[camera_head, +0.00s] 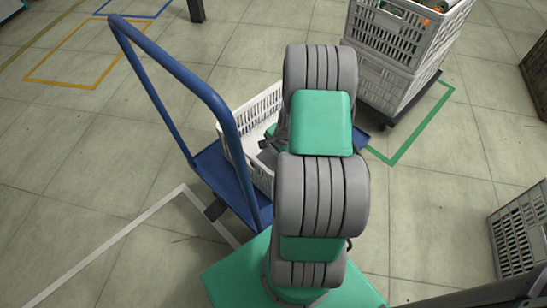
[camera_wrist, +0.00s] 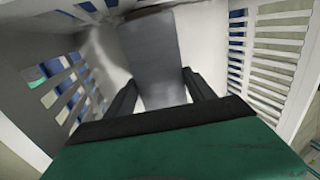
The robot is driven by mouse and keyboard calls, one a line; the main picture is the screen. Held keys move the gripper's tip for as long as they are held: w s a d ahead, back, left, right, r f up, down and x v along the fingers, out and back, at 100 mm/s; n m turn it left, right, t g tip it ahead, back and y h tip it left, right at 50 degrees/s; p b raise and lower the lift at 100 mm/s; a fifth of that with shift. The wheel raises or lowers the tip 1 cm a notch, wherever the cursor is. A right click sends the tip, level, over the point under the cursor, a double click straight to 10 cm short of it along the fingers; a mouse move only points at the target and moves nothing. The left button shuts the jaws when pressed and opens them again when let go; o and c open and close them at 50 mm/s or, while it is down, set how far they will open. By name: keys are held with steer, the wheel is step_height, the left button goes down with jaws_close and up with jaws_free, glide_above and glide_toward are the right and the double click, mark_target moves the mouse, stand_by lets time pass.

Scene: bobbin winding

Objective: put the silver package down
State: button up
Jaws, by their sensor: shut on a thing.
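The silver package (camera_wrist: 153,55) is a flat grey slab between the two dark fingers of my gripper (camera_wrist: 160,82) in the wrist view. My gripper is shut on it, and the package reaches out past the fingertips. Both are at or inside a white slotted crate (camera_wrist: 283,62), with crate walls on the left and right. In the head view the crate (camera_head: 232,152) sits on a blue cart, and my arm covers much of it. I cannot tell whether the package touches the crate floor.
The blue cart (camera_head: 245,205) has a tall blue handle (camera_head: 185,75) on its left. Stacked grey crates (camera_head: 385,80) stand behind on the right on a dark dolly. Another crate (camera_head: 520,235) is at the right edge. Floor to the left is open.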

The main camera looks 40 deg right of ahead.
steer(key=shift+f, duration=0.8)
steer(key=shift+f, duration=0.2)
steer(key=o, duration=1.4)
steer(key=shift+r, duration=0.1)
steer(key=shift+r, duration=0.25)
steer(key=p+v, duration=0.4)
steer(key=v, duration=0.7)
steer(key=shift+s+r, duration=0.15)
steer(key=shift+r, duration=0.25)
